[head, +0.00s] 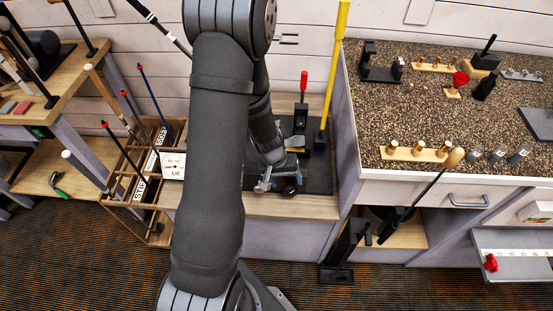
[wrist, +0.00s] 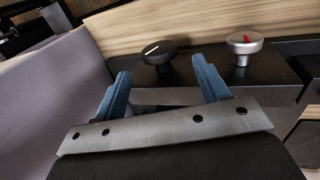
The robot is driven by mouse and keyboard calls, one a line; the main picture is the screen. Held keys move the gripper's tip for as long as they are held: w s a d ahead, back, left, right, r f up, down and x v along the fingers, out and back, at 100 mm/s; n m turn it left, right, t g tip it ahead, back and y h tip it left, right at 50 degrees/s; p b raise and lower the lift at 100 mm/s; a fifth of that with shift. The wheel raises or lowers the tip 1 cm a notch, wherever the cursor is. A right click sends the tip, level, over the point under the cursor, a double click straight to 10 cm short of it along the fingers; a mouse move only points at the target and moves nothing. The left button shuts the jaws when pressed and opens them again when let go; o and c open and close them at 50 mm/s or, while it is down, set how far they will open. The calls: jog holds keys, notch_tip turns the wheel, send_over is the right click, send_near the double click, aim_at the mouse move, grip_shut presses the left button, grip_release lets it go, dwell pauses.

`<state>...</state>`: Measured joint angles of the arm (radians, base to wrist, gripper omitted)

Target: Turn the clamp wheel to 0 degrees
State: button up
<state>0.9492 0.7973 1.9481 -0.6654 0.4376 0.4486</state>
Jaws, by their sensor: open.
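I cannot tell for certain which is the clamp wheel. The white line runs slightly slanted across the black knob. My gripper (wrist: 162,82) is open and empty, its two blue fingers apart. The black knob appears beyond the gap between them, with no visible contact. The silver knob is right of the right finger. In the head view my gripper (head: 272,184) is low over the bench, partly hidden by my arm.
A dark mat (head: 318,178) lies on the low bench around my gripper. A red-topped post (head: 303,90) and a yellow shaft (head: 335,75) stand close behind. The gravel-topped counter (head: 430,110) rises to the right. A divided wooden rack (head: 128,165) with clubs is at left.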

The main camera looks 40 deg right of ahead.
aim_at(291, 187)
jog(key=v, duration=1.1)
jog(key=shift+r, duration=0.4)
jog(key=shift+s+d+t+y, duration=1.1)
jog(key=shift+s+d, duration=0.6)
notch_tip(291, 187, down, 17)
jog(key=shift+r, duration=0.1)
jog(key=c, duration=1)
